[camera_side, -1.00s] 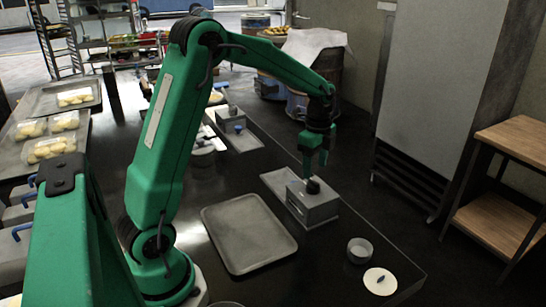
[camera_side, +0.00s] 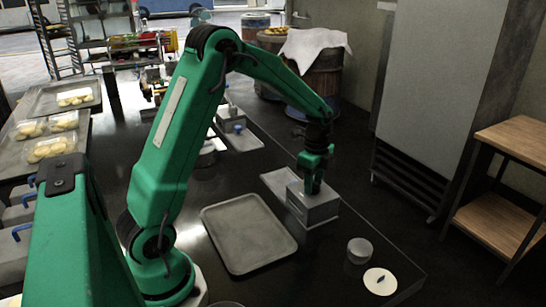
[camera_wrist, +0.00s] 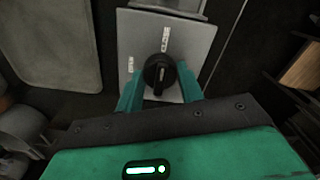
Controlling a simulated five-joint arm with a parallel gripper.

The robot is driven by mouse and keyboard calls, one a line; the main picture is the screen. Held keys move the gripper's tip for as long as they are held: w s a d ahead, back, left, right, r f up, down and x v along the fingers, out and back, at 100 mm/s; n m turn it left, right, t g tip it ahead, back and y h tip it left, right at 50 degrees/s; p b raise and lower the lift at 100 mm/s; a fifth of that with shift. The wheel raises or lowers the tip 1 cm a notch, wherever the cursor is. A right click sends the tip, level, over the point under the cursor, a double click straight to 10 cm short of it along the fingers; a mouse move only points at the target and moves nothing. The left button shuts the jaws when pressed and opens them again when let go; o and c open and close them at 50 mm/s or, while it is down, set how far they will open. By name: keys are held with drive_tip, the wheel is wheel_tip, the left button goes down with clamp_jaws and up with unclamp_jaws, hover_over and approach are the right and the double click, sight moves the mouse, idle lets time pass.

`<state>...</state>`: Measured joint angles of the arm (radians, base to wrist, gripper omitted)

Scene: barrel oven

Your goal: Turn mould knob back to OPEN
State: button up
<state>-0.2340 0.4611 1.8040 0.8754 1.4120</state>
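The mould knob (camera_wrist: 159,71) is black and round with a raised grip bar. It sits on the face of a grey metal box (camera_wrist: 196,33), which also shows in the side view (camera_side: 318,212). Two small labels are on the face, one above the knob and one to its left; I cannot read them surely. My gripper (camera_wrist: 160,77) has one green finger on each side of the knob, near its rim, and looks open. In the side view my gripper (camera_side: 314,190) is down over the box top and hides the knob.
A grey tray (camera_side: 248,234) lies left of the box. A round grey tin (camera_side: 360,250) and a white disc (camera_side: 380,281) are at the front right of the dark counter. A similar box with a blue knob (camera_side: 238,129) stands farther back.

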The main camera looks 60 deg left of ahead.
drive_tip(key=c, duration=0.4)
drive_tip(key=shift+n, duration=0.5)
drive_tip(key=n, duration=1.2)
drive_tip(key=shift+n, duration=0.3)
drive_tip(key=n, duration=0.4)
drive_tip(key=shift+n, duration=0.3)
